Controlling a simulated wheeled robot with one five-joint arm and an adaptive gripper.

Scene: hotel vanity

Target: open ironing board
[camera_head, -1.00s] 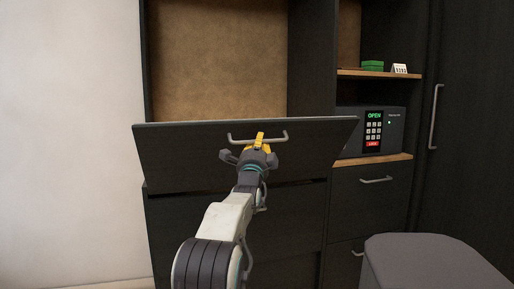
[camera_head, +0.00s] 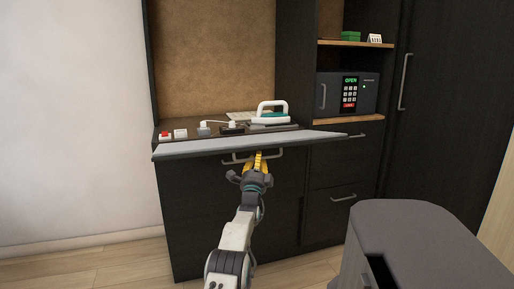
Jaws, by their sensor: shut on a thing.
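The ironing board (camera_head: 215,147) is a hinged panel at the front of the dark cabinet. It is folded down to nearly level, and its pale grey inner face shows as a thin strip. Its metal bar handle (camera_head: 234,158) is on the front face, below the panel's edge. My gripper (camera_head: 259,161), with yellow fingers, is shut on the handle from the front. The exact contact of the fingertips is small in view.
Behind the board, an iron (camera_head: 271,113) rests on the shelf beside sockets and switches (camera_head: 181,133). A safe (camera_head: 346,92) stands right, above drawers. A grey bench (camera_head: 425,235) stands at the lower right. Wooden floor is clear at the lower left.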

